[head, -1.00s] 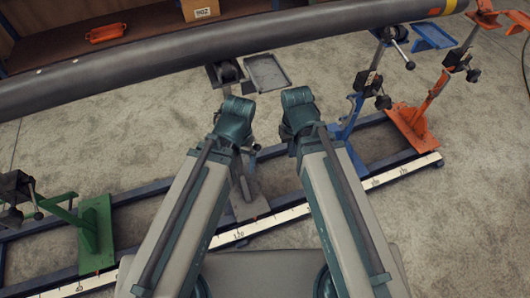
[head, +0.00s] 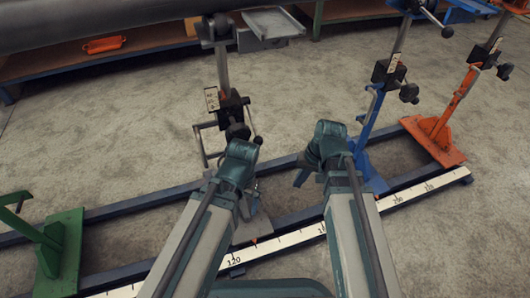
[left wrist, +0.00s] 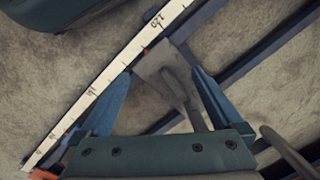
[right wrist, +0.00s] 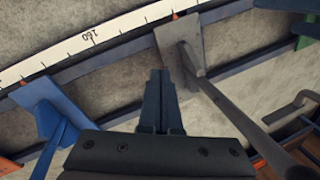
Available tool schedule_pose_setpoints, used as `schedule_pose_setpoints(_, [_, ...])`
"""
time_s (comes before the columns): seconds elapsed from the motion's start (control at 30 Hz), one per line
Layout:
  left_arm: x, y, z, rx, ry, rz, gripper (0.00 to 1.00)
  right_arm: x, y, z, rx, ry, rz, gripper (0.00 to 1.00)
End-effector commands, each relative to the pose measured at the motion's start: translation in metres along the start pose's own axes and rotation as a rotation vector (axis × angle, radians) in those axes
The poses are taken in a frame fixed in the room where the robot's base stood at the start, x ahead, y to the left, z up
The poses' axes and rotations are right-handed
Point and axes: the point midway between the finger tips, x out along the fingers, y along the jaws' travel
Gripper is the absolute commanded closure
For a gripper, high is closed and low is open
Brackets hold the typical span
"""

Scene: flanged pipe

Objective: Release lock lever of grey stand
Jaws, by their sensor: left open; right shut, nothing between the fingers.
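The grey stand (head: 224,72) stands left of the middle in the head view, its post under the large pipe and its foot on the rail. Its black clamp block (head: 232,108) carries a thin lock lever with a dark knob (head: 258,140), just above my left wrist in the picture. My left gripper (head: 240,152) is in front of the stand; its fingers are hidden there. In the left wrist view its fingers (left wrist: 160,80) are open, with the grey foot (left wrist: 168,72) seen between them. My right gripper (head: 303,178) is right of the stand, shut and empty (right wrist: 160,75).
The grey pipe (head: 90,25) crosses the top left. A blue stand (head: 376,110) and an orange stand (head: 460,100) stand to the right, a green stand (head: 60,250) to the left. The rail with a white scale (head: 290,230) runs below. A grey tray (head: 272,22) sits beside the stand top.

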Motion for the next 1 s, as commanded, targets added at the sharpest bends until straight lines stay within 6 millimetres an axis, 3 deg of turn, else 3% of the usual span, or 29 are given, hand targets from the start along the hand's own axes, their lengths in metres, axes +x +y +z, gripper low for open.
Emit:
schedule_pose_setpoints(0.03, [0.028, 0.003, -0.002, 0.0, 0.0, 0.0, 0.0, 0.024, 0.004, -0.01, 0.037, -0.003, -0.058, 1.0])
schedule_pose_setpoints(0.1, [0.045, 0.004, -0.003, 0.0, 0.001, 0.0, 0.0, 0.035, -0.002, -0.022, 0.096, -0.013, -0.171, 1.0])
schedule_pose_setpoints(0.17, [0.052, 0.005, -0.003, 0.0, 0.001, 0.0, 0.0, 0.033, -0.01, -0.034, 0.148, -0.027, -0.28, 1.0])
schedule_pose_setpoints(0.27, [0.058, 0.006, -0.003, 0.0, 0.001, 0.0, 0.0, 0.018, -0.025, -0.052, 0.22, -0.051, -0.46, 1.0])
schedule_pose_setpoints(0.4, [0.06, 0.006, -0.003, 0.0, 0.001, -0.001, 0.0, -0.016, -0.041, -0.076, 0.297, -0.088, -0.699, 1.0])
schedule_pose_setpoints(0.7, [0.06, 0.006, -0.003, 0.0, 0.001, 0.0, 0.0, -0.084, -0.05, -0.107, 0.366, -0.146, -1.04, 1.0])
schedule_pose_setpoints(1.0, [0.06, 0.006, -0.003, 0.0, 0.001, 0.0, 0.0, -0.101, -0.049, -0.112, 0.372, -0.161, -1.117, 1.0])
